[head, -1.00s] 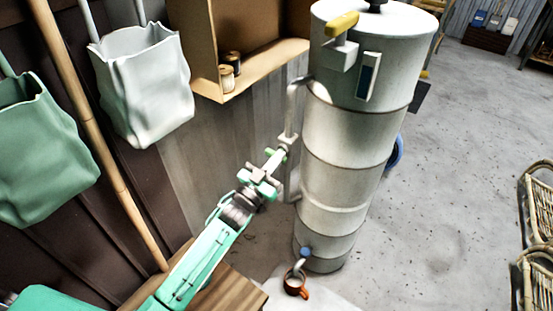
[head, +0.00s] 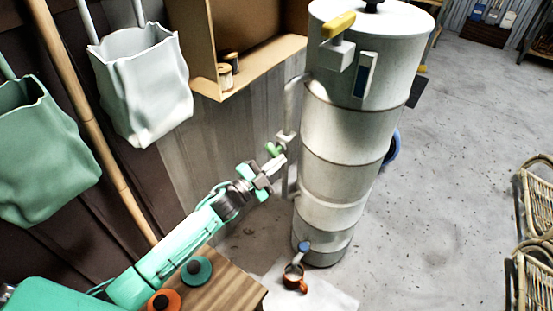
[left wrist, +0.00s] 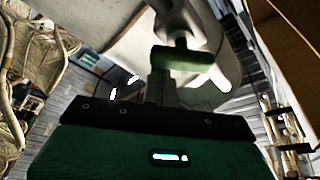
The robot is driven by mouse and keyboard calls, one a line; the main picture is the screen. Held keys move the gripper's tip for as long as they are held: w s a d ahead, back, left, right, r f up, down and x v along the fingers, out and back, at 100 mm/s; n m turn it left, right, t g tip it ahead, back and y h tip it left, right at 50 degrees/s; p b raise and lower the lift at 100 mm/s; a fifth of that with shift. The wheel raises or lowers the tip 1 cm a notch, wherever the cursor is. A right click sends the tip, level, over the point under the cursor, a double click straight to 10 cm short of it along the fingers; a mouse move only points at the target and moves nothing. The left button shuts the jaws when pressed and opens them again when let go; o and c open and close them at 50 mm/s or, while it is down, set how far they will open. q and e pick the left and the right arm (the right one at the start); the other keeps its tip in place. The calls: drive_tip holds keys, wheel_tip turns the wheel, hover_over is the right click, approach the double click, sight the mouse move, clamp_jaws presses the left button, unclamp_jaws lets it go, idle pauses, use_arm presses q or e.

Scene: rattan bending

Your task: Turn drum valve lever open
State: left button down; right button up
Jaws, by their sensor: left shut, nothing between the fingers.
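The tall white drum (head: 335,185) stands upright in the middle of the head view. A small green lever (head: 273,149) sits on the valve of the grey side pipe (head: 290,105) at its left. My left gripper (head: 281,161) is shut and empty, its tips just below and right of this lever. In the left wrist view the green lever (left wrist: 183,58) lies across just beyond my shut fingers (left wrist: 161,84). I cannot tell whether they touch. A yellow lever (head: 339,24) sits at the drum's top and a blue-handled tap (head: 304,247) at its foot. My right gripper is not in view.
An orange mug (head: 295,281) stands below the tap. A wooden table (head: 228,290) at lower left bears a teal disc (head: 197,270) and an orange disc (head: 163,300). A wall shelf (head: 262,72) and hanging bags (head: 143,85) are at left.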

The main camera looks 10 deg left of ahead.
use_arm(q)
drive_tip(key=shift+w+a+f+m+g+y+p, duration=0.2)
drive_tip(key=shift+m+g+p, duration=0.3)
drive_tip(key=shift+m, duration=0.95)
drive_tip(key=shift+s+a+f+m+g+p, duration=0.1)
drive_tip(key=shift+f+m+g+p, duration=0.45)
drive_tip(key=shift+m, duration=0.95)
drive_tip(key=shift+w+a+f+m+g+y+p, duration=0.15)
drive_tip(key=shift+m+g+p, duration=0.35)
drive_tip(key=shift+m, duration=0.95)
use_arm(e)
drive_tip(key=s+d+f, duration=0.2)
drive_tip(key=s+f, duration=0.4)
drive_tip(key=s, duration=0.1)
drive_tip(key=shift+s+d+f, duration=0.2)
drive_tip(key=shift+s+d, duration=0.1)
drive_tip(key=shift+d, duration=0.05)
use_arm(q)
drive_tip(key=shift+s+r, duration=0.1)
